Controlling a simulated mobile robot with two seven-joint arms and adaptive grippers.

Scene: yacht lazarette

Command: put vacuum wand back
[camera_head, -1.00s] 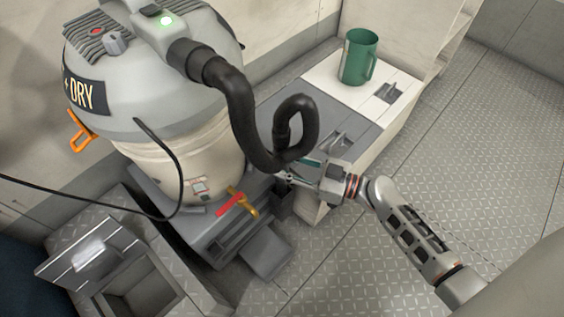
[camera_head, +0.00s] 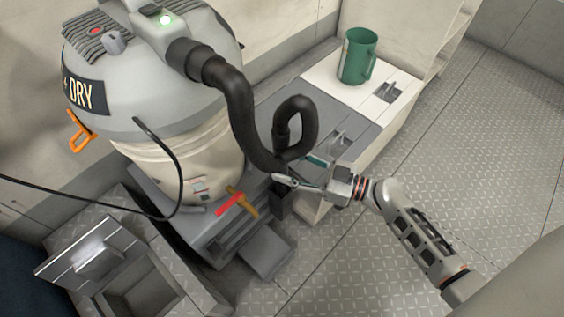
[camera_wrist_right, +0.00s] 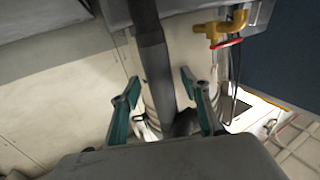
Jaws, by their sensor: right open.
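The wet/dry vacuum (camera_head: 150,90) stands at the left, grey-topped with a cream drum. Its black hose (camera_head: 236,105) leaves the lid and loops down beside the drum. The lower end of the hose, where the wand is, drops behind my right gripper toward a dark holder (camera_head: 281,205) on the vacuum's base. I cannot tell how deep it sits there. My right gripper (camera_head: 300,172) is open beside that lower end. In the right wrist view a dark tube (camera_wrist_right: 150,50) runs between the spread teal-lined fingers (camera_wrist_right: 160,98), with gaps on both sides. My left gripper is not in view.
A green mug (camera_head: 358,56) stands on the white end of a bench behind the gripper. A red-handled brass valve (camera_head: 232,203) sits low on the drum. An open-lidded locker (camera_head: 140,285) is at lower left. The plated floor (camera_head: 370,265) at right is clear.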

